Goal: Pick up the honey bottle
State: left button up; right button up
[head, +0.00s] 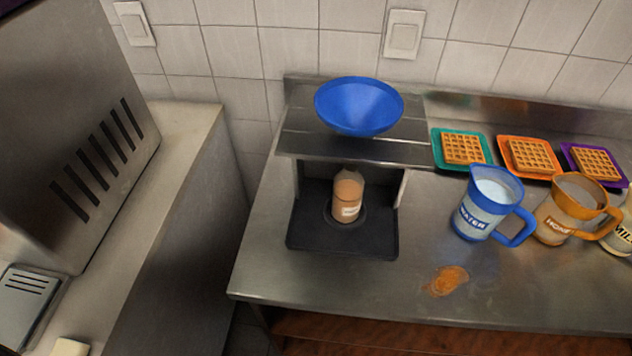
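A small bottle (348,196) with amber-brown contents and a pale label stands upright on the black base (312,236) of a metal stand. Its label is too small to read. An orange-brown jug (556,216) with an orange handle stands at the right of the counter; its label seems to read "HONEY". Which of the two is the honey bottle I cannot tell for sure. Neither of my grippers shows in the head view.
A blue bowl (360,104) sits on the stand's top shelf (300,142), above the small bottle. A blue water jug (489,206), a milk container (622,232) and waffles on coloured plates (437,148) are at right. An orange spill (447,281) lies on the steel counter (350,285).

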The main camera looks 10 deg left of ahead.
aim_at(349, 184)
jog(key=k+j+z, duration=0.1)
jog(key=k+j, duration=0.2)
jog(key=k+j+z, duration=0.1)
jog(key=k+j, duration=0.15)
jog(key=k, duration=0.15)
jog(key=j+z, duration=0.1)
jog(key=j, duration=0.3)
jog(key=k+j, duration=0.1)
jog(key=j, duration=0.3)
jog(key=z, duration=0.05)
